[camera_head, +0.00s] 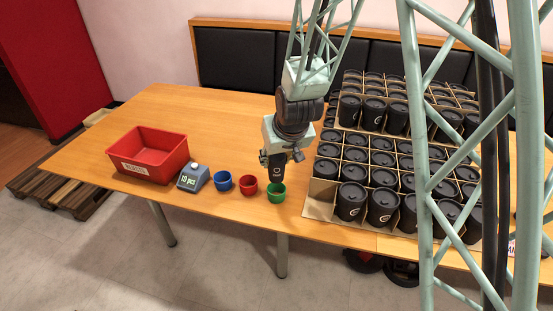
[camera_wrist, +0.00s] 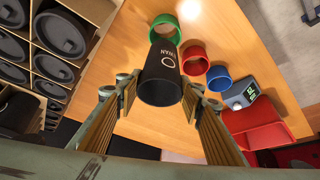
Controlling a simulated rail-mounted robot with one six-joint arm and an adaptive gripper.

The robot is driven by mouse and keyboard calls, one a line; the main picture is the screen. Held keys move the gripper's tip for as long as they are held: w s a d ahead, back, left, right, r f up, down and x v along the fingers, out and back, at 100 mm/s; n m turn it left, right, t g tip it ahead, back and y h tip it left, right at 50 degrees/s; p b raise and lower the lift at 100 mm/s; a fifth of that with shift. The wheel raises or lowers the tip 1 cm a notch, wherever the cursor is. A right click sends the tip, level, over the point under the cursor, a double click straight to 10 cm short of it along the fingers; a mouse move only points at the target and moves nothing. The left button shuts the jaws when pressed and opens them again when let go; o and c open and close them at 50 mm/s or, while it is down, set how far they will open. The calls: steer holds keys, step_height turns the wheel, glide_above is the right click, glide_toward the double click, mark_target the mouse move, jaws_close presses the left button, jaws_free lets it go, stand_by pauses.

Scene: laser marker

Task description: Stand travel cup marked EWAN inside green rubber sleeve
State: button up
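The black travel cup marked EWAN (camera_wrist: 161,68) sits between the two fingers of my gripper (camera_wrist: 160,92) in the wrist view, its lettering facing up in that picture. My gripper (camera_head: 280,156) is shut on the cup's upper part. In the head view the cup (camera_head: 275,172) hangs roughly upright over the green rubber sleeve (camera_head: 276,193), its lower end at or just above the rim. I cannot tell whether the base is inside. The green sleeve (camera_wrist: 164,20) stands on the table, partly hidden behind the cup in the wrist view.
A red sleeve (camera_head: 249,186) and a blue sleeve (camera_head: 223,182) stand left of the green one. Beyond them are a grey device with a display (camera_head: 193,177) and a red bin (camera_head: 148,155). Cardboard-divided crates (camera_head: 320,190) of black cups fill the table's right side.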

mark_target(277, 180)
steer(key=shift+f+b, duration=0.75)
steer(key=shift+f, duration=1.1)
steer(key=shift+f+b, duration=0.9)
steer(key=shift+f, duration=0.15)
steer(key=shift+f+b, duration=0.55)
steer(key=shift+f, duration=1.4)
stand_by(0.6)
steer(key=o, duration=0.7)
steer(key=o, duration=0.6)
steer(key=shift+c, duration=0.2)
